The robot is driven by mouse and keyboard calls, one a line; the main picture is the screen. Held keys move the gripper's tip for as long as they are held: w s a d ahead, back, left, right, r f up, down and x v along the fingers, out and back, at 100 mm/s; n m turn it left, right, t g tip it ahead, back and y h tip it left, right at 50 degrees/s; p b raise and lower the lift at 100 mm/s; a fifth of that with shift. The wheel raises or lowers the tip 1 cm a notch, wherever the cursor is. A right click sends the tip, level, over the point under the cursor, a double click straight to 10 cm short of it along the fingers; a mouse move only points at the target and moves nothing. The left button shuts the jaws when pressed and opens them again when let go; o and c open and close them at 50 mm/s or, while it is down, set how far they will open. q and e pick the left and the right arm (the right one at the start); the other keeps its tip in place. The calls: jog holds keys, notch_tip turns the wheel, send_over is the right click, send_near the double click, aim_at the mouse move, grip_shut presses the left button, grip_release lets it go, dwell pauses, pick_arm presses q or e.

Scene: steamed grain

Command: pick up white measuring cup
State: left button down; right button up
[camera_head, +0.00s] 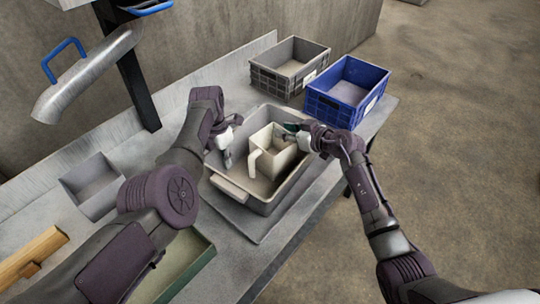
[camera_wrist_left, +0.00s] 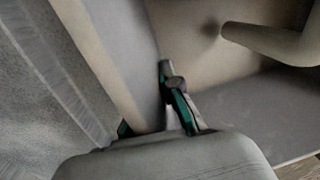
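The white measuring cup (camera_head: 275,158), a boxy open cup with a handle on its left side, stands inside a grey bin (camera_head: 262,207). Its pale handle (camera_wrist_left: 268,40) also shows in the left wrist view. My left gripper (camera_head: 228,160) is at the bin's left side, apart from the cup. In the left wrist view its fingers (camera_wrist_left: 150,110) lie on either side of the bin's wall and look shut on it. My right gripper (camera_head: 287,131) is at the cup's far right rim; its fingers are too small to tell whether they grip it.
A grey crate (camera_head: 290,68) and a blue crate (camera_head: 347,91) stand at the back right of the table. A small grey tray (camera_head: 92,185), a green-edged tray (camera_head: 190,268) and a wooden piece (camera_head: 32,255) lie left. A metal duct (camera_head: 85,75) hangs upper left.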

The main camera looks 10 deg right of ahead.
jog(key=shift+w+a+f, duration=0.1)
jog(key=shift+w, duration=0.05)
grip_shut()
dwell(0.4)
notch_tip(320, 180, up, 10)
jog(key=shift+r, duration=0.1)
dwell(0.4)
pick_arm(q)
jog(key=c, duration=1.2)
grip_release()
jog(key=shift+c, duration=0.2)
